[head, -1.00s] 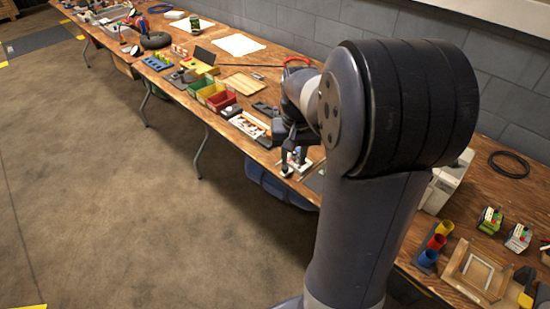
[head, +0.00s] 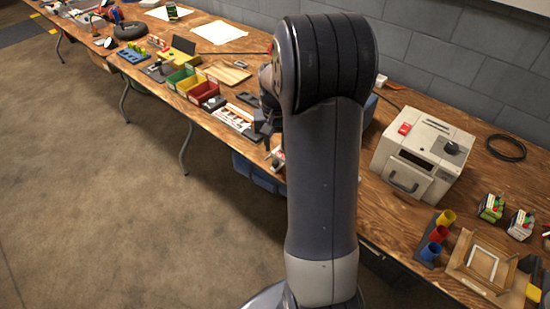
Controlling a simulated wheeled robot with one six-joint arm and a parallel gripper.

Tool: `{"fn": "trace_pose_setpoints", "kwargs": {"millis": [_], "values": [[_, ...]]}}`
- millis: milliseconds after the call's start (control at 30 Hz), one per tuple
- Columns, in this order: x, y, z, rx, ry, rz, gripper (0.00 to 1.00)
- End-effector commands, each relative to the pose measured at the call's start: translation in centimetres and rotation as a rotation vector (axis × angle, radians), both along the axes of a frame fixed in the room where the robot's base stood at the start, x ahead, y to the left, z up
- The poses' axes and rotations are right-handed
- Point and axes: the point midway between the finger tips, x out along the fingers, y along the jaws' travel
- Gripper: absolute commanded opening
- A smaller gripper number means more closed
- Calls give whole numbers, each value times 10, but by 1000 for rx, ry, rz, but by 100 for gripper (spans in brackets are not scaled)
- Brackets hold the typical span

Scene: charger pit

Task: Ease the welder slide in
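A pale grey box-shaped machine (head: 436,142), which looks like the welder, stands on the bench right of my arm. It has a red switch, a dark knob on top and a dark slot in front. A front panel with a dark curved handle (head: 403,183) sits low on its near side and looks like the slide. I cannot tell how far out it stands. My gripper (head: 268,143) is left of the machine, over the bench's front edge and well apart from the handle. My arm hides much of it, so its opening is unclear.
Red, yellow and blue cups (head: 437,236) and a wooden frame (head: 487,265) stand near the machine's right front. A black cable coil (head: 506,148) lies behind. Coloured bins (head: 189,82) line the bench at left. The floor (head: 90,190) along the front is clear.

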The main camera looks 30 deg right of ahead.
Motion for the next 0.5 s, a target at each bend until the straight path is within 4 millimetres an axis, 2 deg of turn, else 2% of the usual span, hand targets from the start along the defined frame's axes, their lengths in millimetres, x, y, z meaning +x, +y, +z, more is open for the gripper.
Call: {"fn": "trace_pose_setpoints", "kwargs": {"millis": [300,500], "values": [[0,0,-43,1,2,0,30],[0,0,-59,0,1,0,30]]}}
